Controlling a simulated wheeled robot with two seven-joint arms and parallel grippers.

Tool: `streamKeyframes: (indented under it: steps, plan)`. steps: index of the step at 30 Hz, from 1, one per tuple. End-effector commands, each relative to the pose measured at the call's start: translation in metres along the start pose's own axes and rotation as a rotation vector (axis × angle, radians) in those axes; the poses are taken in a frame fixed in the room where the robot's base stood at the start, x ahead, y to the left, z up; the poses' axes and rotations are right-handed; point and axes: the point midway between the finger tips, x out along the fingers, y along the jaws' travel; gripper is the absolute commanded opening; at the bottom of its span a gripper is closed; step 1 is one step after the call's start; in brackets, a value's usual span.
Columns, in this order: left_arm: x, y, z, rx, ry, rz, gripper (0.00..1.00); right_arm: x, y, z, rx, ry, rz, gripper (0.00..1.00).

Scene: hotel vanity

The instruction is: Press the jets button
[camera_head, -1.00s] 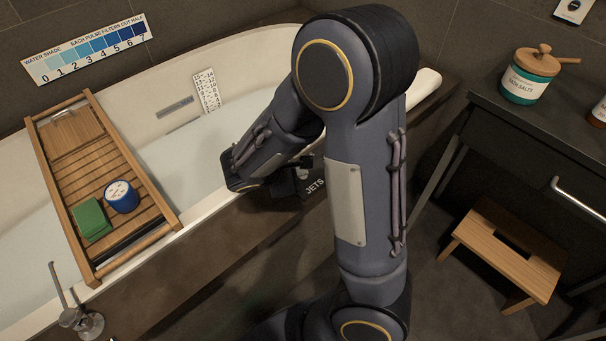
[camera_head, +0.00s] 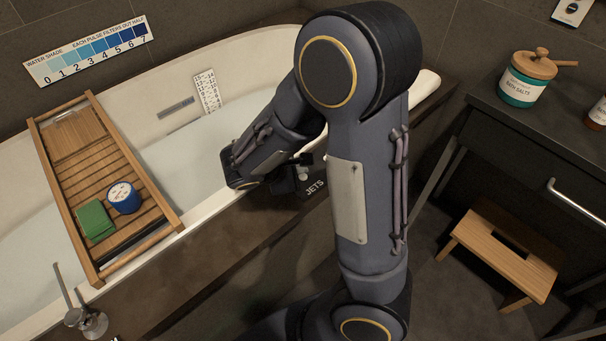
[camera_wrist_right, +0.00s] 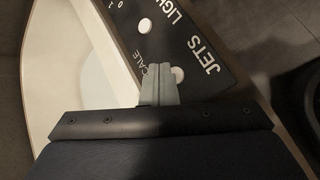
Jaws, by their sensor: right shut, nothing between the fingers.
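In the right wrist view, a dark panel (camera_wrist_right: 232,72) on the tub edge carries the labels JETS, LIGHT and SCALE. A round white button (camera_wrist_right: 177,75) sits beside the word JETS. My right gripper (camera_wrist_right: 156,70) is shut and empty, its fingertips just left of that button in the picture. I cannot tell whether they touch anything. In the head view, my right gripper (camera_head: 288,180) is at the tub rim beside the JETS label (camera_head: 315,188), and my arm hides much of the panel. My left gripper is not in view.
Another white button (camera_wrist_right: 145,25) is near the LIGHT label. The tub (camera_head: 205,218) has a wooden tray (camera_head: 75,140) across it and a metal faucet fitting (camera_head: 92,322) at front left. A stool (camera_head: 505,250) and a dark vanity (camera_head: 500,115) stand to the right.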

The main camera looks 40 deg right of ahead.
Motion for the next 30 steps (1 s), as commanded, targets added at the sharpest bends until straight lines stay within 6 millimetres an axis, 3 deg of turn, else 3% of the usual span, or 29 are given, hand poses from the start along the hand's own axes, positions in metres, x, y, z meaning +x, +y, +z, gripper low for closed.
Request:
streamKeyframes:
  steps: [16, 30]
  plan:
    - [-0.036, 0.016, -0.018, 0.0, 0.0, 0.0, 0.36, -0.034, 0.025, 0.025, 0.0, 0.0, 0.0, 0.0]
    - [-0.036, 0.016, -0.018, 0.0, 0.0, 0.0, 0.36, -0.035, 0.025, 0.025, 0.0, 0.0, 0.0, 0.0]
